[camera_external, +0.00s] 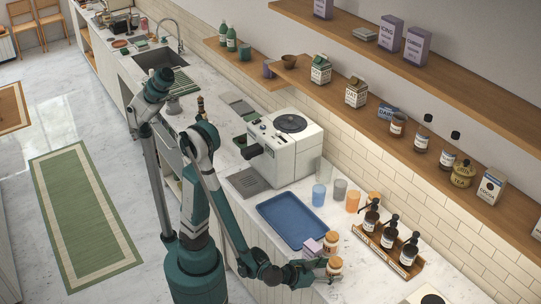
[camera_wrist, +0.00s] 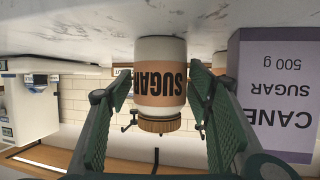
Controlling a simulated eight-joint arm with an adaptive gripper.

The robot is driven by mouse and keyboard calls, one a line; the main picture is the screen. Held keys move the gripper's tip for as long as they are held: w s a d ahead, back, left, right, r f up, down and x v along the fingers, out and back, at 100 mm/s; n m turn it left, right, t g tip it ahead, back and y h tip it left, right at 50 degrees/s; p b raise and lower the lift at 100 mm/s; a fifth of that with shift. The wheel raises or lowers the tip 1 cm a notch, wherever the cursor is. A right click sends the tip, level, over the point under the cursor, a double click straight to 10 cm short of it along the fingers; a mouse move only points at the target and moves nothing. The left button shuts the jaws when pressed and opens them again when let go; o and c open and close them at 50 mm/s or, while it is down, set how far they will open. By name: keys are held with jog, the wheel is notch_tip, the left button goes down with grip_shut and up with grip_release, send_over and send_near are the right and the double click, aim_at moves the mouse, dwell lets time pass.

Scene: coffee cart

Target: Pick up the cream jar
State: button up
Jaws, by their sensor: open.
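My gripper (camera_external: 327,271) is low over the counter's near right part, beside a small jar with an orange-brown lid (camera_external: 335,263). The wrist view is upside down. In it, a white jar with a brown label reading SUGAR (camera_wrist: 159,78) and a ribbed brown lid stands between the two green fingers of my open gripper (camera_wrist: 160,86). Gaps show between the fingers and the jar. A second similar jar (camera_external: 331,241) stands just behind in the external view; its label is too small to read. No label reading cream is legible.
A purple cane sugar box (camera_wrist: 278,90) stands close beside the jar; it also shows in the external view (camera_external: 313,248). A blue tray (camera_external: 290,221) lies empty to the left. A wooden rack (camera_external: 391,250) of pump bottles stands to the right. Cups and a coffee machine (camera_external: 287,149) are behind.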

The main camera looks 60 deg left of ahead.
aim_at(336, 262)
jog(key=shift+x, duration=0.8)
jog(key=shift+c, duration=0.4)
jog(key=c, duration=0.9)
jog(key=shift+r, duration=0.1)
jog(key=shift+r+p, duration=1.6)
jog(key=shift+r, duration=3.35)
